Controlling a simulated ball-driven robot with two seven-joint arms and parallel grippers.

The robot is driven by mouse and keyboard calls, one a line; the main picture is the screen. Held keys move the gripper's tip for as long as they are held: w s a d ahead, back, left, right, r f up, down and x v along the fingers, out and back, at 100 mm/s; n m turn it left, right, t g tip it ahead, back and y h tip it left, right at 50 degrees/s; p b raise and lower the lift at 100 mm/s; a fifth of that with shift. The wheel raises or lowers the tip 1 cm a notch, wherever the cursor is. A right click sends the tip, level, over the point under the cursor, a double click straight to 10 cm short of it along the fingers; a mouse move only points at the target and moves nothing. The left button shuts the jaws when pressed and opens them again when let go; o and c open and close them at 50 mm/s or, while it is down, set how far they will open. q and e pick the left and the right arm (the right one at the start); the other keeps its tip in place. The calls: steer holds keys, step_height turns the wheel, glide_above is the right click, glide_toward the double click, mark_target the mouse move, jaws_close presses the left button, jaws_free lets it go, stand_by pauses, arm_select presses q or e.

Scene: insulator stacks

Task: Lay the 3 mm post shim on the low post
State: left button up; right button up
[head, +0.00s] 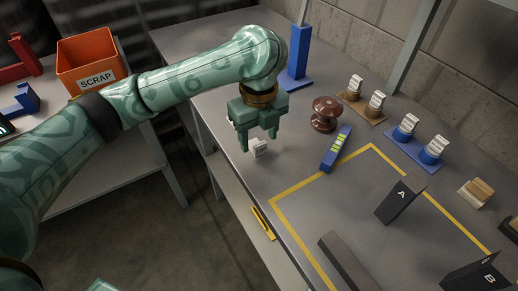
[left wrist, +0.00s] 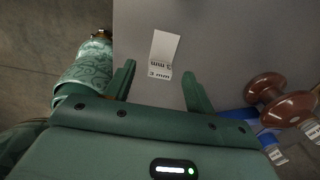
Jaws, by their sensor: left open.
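My left gripper (head: 257,138) is open and points down over the near left edge of the grey table. A small white piece marked 3 mm, which looks like the shim's tag (head: 260,147), sits just below its fingers. In the left wrist view the white 3 mm tag (left wrist: 163,55) lies ahead of the open left gripper (left wrist: 160,70), roughly between the fingertips, with nothing gripped. Whether the fingers are level with it, I cannot tell. I cannot say which thing is the low post. My right gripper is not in view.
A brown insulator (head: 325,112), a blue level-like block (head: 336,149) and a tall blue stand (head: 299,52) are close by. Tagged pieces stand on a tan tray (head: 350,98) and a blue tray (head: 392,143).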

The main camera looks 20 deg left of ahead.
arm_select(q)
step_height(320, 180, down, 3)
steer(key=shift+w+b, duration=0.15)
steer(key=shift+b, duration=0.4)
steer(key=shift+r, duration=0.25)
steer(key=c, duration=1.1)
